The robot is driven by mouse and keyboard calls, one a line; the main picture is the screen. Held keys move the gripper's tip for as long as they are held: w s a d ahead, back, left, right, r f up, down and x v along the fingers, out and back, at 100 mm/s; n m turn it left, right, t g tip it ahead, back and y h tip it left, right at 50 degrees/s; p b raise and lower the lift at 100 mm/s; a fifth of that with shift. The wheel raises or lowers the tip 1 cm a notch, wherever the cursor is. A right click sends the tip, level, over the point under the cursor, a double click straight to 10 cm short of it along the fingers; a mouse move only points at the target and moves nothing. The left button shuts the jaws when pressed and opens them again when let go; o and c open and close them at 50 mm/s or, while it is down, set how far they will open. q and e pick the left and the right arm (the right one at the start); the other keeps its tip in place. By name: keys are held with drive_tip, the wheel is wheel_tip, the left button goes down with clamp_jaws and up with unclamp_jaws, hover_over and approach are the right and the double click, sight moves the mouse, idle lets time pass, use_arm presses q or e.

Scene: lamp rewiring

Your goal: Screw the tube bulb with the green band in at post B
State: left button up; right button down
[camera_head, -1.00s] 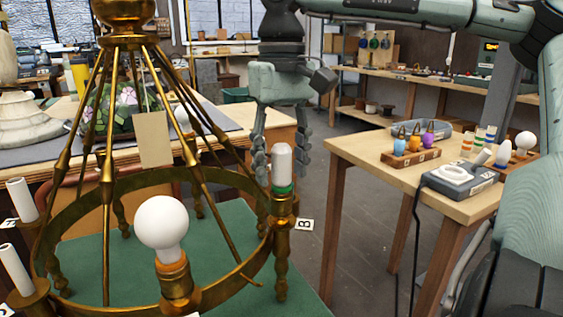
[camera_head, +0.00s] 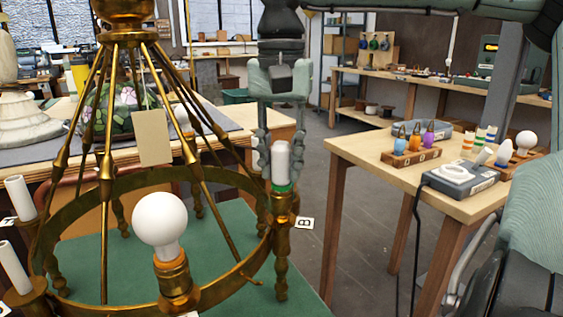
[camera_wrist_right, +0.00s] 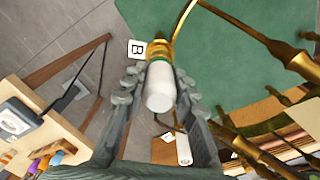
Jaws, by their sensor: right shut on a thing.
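The tube bulb with the green band (camera_head: 282,160) stands upright on the brass socket of post B (camera_head: 280,225). Its green band shows just above the socket rim. A small card with the letter B (camera_head: 304,223) is beside the post. My right gripper (camera_head: 279,166) comes down from above, with its fingers shut on the tube's glass. In the right wrist view the white tube (camera_wrist_right: 160,88) lies between the two fingers, in line with the brass socket (camera_wrist_right: 160,50). How deep its base sits is hidden. My left gripper is not in view.
A round white bulb (camera_head: 160,222) stands on the ring's front post. Slanting brass rods (camera_head: 185,130) rise close left of my gripper. A wooden side table (camera_head: 360,150) at right holds colored bulbs and a grey device (camera_head: 458,178). Floor lies open between.

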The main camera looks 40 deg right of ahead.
drive_tip(key=m, duration=0.3)
drive_tip(key=shift+f+b, duration=0.1)
drive_tip(key=shift+b, duration=0.2)
drive_tip(key=m, duration=0.3)
drive_tip(key=shift+w+m+b, duration=0.1)
drive_tip(key=shift+m+b, duration=0.2)
drive_tip(key=shift+m, duration=0.7)
drive_tip(key=m, duration=0.2)
drive_tip(key=shift+m+b, duration=0.3)
drive_tip(key=shift+b, duration=0.1)
drive_tip(key=m, duration=0.3)
drive_tip(key=c, duration=1.1)
unclamp_jaws()
drive_tip(key=shift+c, duration=0.2)
